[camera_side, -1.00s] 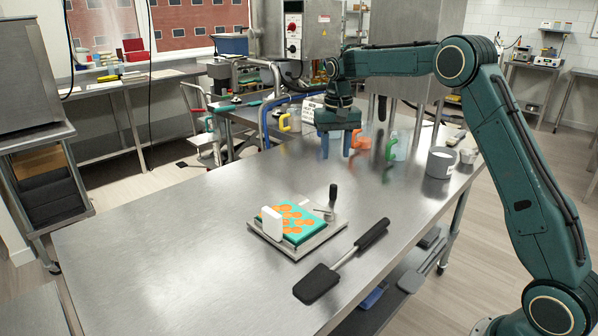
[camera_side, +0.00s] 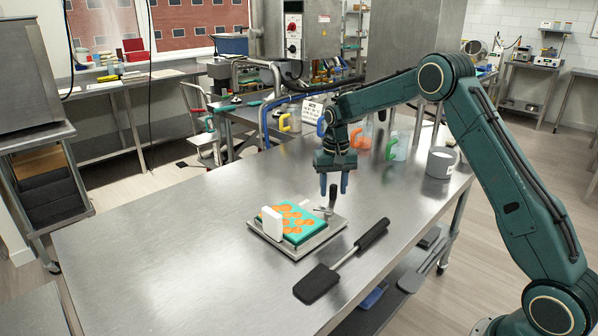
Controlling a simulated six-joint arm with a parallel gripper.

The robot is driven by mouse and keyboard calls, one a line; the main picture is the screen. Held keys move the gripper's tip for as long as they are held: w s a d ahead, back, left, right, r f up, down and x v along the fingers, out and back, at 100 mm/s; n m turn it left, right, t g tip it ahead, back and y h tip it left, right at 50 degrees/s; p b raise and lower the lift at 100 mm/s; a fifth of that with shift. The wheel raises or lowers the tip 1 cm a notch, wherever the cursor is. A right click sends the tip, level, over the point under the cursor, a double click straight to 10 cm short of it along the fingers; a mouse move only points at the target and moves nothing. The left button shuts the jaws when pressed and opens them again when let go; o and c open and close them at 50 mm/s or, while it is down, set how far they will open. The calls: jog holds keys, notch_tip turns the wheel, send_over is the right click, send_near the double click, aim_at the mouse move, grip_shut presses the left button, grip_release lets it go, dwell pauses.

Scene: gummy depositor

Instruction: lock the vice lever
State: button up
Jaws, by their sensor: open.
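The vice (camera_side: 268,241) is a flat metal plate on the steel table, with a white upright jaw block (camera_side: 271,224) at its left. A teal mould with orange gummy shapes (camera_side: 293,219) lies on it. The vice lever (camera_side: 332,197), with a dark upright handle, stands at the plate's back right corner. My gripper (camera_side: 334,190) points down with its blue fingers open and apart. In this view the fingers overlap the top of the lever handle; I cannot tell whether they touch it.
A black spatula (camera_side: 340,264) lies in front of the vice, to the right. The table's left part is clear.

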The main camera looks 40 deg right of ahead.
grip_shut()
jog(key=shift+w, duration=0.1)
dwell(0.4)
jog(key=shift+w+a+n, duration=0.25)
jog(key=shift+n, duration=0.4)
jog(key=shift+w+a+n, duration=0.2)
jog(key=shift+n, duration=0.45)
jog(key=n, duration=0.1)
jog(key=w+a+n, duration=0.1)
jog(key=n, duration=0.1)
jog(key=shift+w+a, duration=0.1)
jog(key=shift+a, duration=0.15)
jog(key=n, duration=0.1)
jog(key=a+n, duration=0.1)
jog(key=n, duration=0.1)
jog(key=shift+w+a, duration=0.15)
jog(key=shift+w, duration=0.15)
jog(key=shift+w+a+n, duration=0.1)
jog(key=shift+a+n, duration=0.35)
jog(key=shift+n, duration=0.4)
jog(key=shift+a+n, duration=0.45)
jog(key=shift+n, duration=0.4)
jog(key=shift+r, duration=0.1)
